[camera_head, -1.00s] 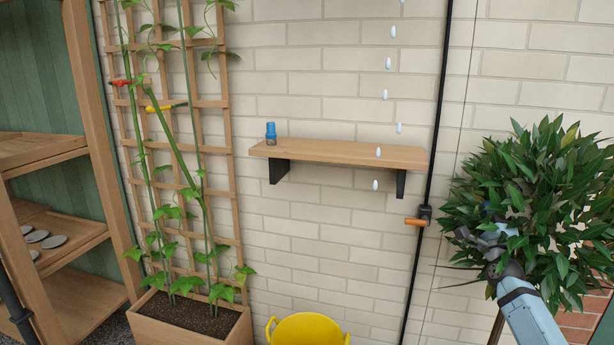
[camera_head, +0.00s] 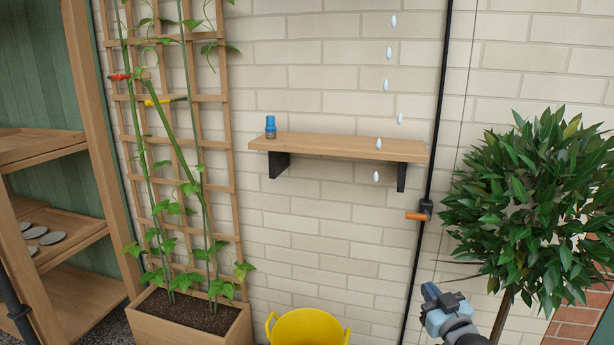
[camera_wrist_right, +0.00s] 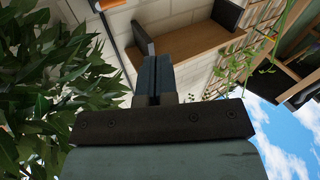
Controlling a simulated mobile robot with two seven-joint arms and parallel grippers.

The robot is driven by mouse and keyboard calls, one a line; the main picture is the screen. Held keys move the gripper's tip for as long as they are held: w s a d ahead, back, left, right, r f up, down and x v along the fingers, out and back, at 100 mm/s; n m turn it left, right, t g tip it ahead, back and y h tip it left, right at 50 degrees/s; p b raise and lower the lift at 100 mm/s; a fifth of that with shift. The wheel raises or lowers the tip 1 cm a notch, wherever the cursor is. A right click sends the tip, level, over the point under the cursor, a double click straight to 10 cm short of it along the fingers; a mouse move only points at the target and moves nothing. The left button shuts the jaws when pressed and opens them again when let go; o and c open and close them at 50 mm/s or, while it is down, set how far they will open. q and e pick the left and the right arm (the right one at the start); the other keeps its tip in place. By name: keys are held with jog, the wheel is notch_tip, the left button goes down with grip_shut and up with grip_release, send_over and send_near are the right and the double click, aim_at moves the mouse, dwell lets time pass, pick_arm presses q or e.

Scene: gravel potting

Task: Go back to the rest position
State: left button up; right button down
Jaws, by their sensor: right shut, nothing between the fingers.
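My right gripper (camera_head: 432,292) is at the lower right of the head view, left of the round leafy bush and apart from it. In the right wrist view its fingers (camera_wrist_right: 153,78) are together with nothing between them, pointing up toward the wooden shelf. My left gripper is not in view.
The leafy bush (camera_head: 530,210) stands close on the right. A wall shelf (camera_head: 345,150) holds a small blue-capped bottle (camera_head: 270,127). A black pipe with an orange-handled valve (camera_head: 416,216) runs down the wall. A yellow bucket (camera_head: 310,328) and a planted trellis (camera_head: 215,190) stand left.

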jog(key=s+a+y+b, duration=0.15)
jog(key=s+a, duration=0.35)
jog(key=s, duration=0.5)
jog(key=s+a+g+y, duration=0.1)
jog(key=s+a+y, duration=0.1)
jog(key=s+a, duration=0.5)
jog(key=s+a+y+b, duration=0.1)
jog(key=s+a, duration=0.3)
jog(key=s, duration=0.8)
pick_arm(q)
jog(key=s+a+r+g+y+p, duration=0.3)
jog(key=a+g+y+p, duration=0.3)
jog(key=p, duration=3.1)
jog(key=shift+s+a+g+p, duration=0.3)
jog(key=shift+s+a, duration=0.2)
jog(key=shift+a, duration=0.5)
pick_arm(e)
jog(key=s+d+r+m+g+h, duration=0.1)
jog(key=s+d+r+g+h, duration=0.4)
jog(key=d+r, duration=0.3)
jog(key=shift+s+r+g, duration=0.4)
jog(key=shift+s+g, duration=0.4)
jog(key=shift+s, duration=0.1)
